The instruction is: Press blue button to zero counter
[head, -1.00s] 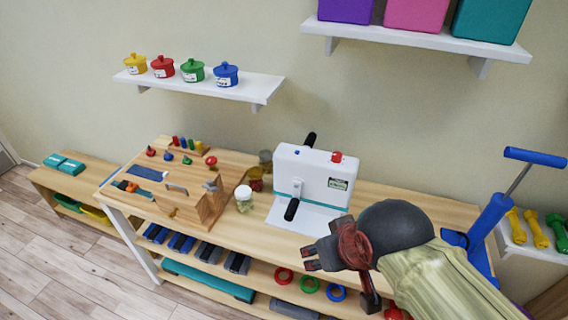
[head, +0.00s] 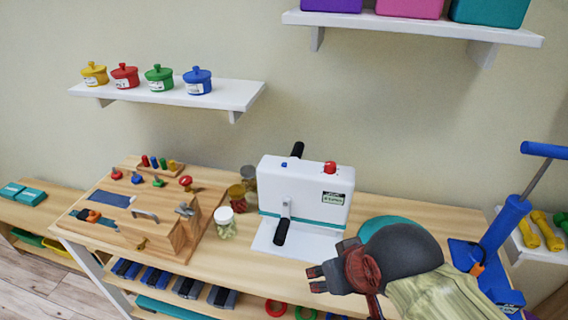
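A white box-shaped machine (head: 303,193) with a teal stripe stands on the wooden bench, on a white base plate. A small blue button (head: 284,165) sits on its top, left of a larger red knob (head: 330,167). A small dark green counter display (head: 333,198) is on the front face at the right. A black-handled crank (head: 281,229) is on the front, and another black handle shows behind the top. My gripper (head: 317,278) is in front of and below the machine's right side, apart from the button. Its fingers point left, and their gap is unclear.
A lidded jar (head: 224,222) and a wooden activity board (head: 134,212) stand left of the machine. A blue stand (head: 497,250) is at the right, beside my arm. A teal disc (head: 392,230) lies behind my wrist. A shelf with pots (head: 235,95) hangs above left.

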